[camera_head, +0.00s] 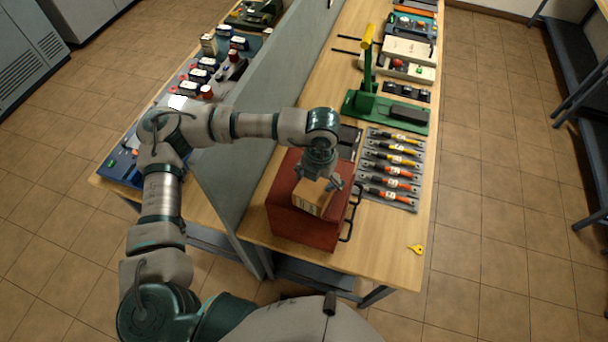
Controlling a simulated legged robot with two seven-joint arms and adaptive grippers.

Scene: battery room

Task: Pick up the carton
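The carton (311,199) is a small brown cardboard box with a printed label on its near side. It sits on or just above the top of a red metal box (303,229); I cannot tell whether it touches. My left gripper (321,182) points down at the carton from above, with its fingers spread near the carton's far and right edges. The gripper hides part of the carton's top. I cannot tell whether the fingers press on it. My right gripper is not in view.
The red box has black handles (349,215) on its right side. A row of orange and yellow-handled tools (390,172) and a green press (385,108) stand beyond it. A grey partition (235,135) runs along the left. Bare wood with a yellow key (416,249) lies at the right front.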

